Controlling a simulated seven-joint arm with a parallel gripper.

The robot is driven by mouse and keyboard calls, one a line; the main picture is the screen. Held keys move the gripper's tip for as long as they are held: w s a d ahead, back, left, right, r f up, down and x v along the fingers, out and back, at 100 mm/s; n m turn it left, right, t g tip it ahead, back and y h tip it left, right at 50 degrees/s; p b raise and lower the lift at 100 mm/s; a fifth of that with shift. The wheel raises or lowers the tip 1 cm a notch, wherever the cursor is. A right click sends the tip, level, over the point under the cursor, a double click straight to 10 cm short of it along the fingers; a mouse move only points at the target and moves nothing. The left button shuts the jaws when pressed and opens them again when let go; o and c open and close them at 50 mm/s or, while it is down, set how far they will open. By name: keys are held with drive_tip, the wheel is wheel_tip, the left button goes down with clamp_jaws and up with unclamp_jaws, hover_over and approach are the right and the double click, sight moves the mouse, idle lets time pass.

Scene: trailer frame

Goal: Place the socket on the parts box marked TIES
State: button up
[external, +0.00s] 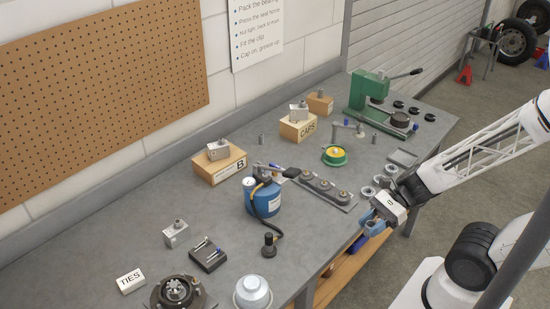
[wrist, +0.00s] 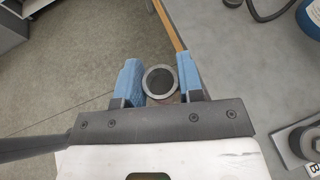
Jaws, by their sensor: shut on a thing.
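My gripper (external: 376,221) hangs at the right front edge of the bench, its blue fingers pointing down. In the wrist view my gripper (wrist: 160,84) is shut on a round, hollow grey metal piece, which I take as the socket (wrist: 147,82); its open ring end faces the camera. In the external view the fingers hide most or all of the socket.
Boxes B (external: 215,172) and CAPS (external: 297,131) carry metal blocks.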

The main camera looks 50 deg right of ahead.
sight(371, 225)
wheel_tip(371, 225, up, 7)
drive_tip(key=shift+r, duration=0.2)
drive_tip(key=w+a+r+n+g, duration=0.1)
drive_tip(key=w+a+r, duration=0.3)
drive_tip(key=w, duration=0.5)
drive_tip(key=w+a+r+n+g, duration=0.1)
drive_tip(key=w+a+r, duration=0.1)
drive_tip(key=w+a, duration=0.5)
drive_tip(key=w+a+r+n+g, duration=0.1)
drive_tip(key=w+a+g, duration=0.1)
drive_tip(key=w+a, duration=1.15)
drive_tip(key=w+a+f+n+g, duration=0.1)
drive_tip(key=w+a+f, duration=0.1)
drive_tip(key=w+a, duration=0.35)
drive_tip(key=w+a+f, duration=0.1)
drive_tip(key=w+a, duration=0.1)
drive_tip(key=a, duration=0.7)
drive_tip(key=w+a+f+n+g, duration=0.1)
drive_tip(key=w+a+f, duration=0.1)
drive_tip(key=w+a, duration=0.35)
drive_tip(key=a+f, duration=0.7)
drive_tip(key=a, duration=0.2)
drive_tip(key=shift+s, duration=0.15)
